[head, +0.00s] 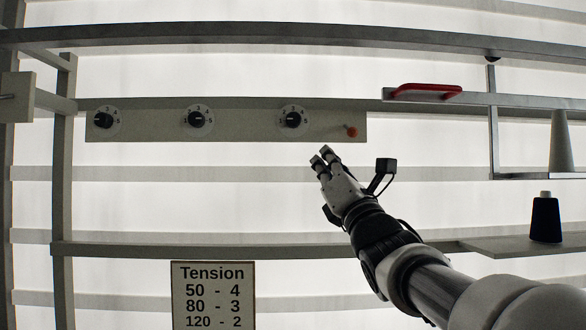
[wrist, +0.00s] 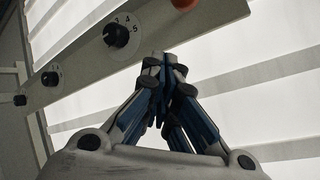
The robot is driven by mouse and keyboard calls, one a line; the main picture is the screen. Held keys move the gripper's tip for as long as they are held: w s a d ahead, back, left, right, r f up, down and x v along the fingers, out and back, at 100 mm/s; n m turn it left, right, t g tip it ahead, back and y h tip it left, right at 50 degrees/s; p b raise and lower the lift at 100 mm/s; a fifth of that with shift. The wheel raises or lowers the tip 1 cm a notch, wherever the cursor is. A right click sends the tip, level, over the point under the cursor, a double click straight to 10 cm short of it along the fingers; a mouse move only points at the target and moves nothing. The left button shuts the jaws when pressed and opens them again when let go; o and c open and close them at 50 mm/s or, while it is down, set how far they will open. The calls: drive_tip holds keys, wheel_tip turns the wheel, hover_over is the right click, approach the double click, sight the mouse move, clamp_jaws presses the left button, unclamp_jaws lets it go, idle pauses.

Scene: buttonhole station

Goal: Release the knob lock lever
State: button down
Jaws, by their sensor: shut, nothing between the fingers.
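The lock lever (head: 351,131), a short stem with an orange tip, sits at the right end of the pale knob panel (head: 250,129). Its orange tip also shows, cut off, at the top of the wrist view (wrist: 184,4). Three dark knobs with number dials line the panel; the nearest to the lever is the right knob (head: 291,120), also in the wrist view (wrist: 116,34). My gripper (head: 326,153) is shut and empty, below the panel and a little left of the lever. In the wrist view its fingertips (wrist: 165,66) meet, apart from the lever.
A "Tension" sign (head: 213,296) hangs below the panel. A red handle (head: 425,91) lies on the upper right rail. A grey cone (head: 561,142) and a dark spool (head: 545,219) stand at the right.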

sight(349, 130)
drive_tip(key=s+d+r, duration=0.2)
drive_tip(key=shift+d+p, duration=0.35)
drive_tip(key=shift+s, duration=0.1)
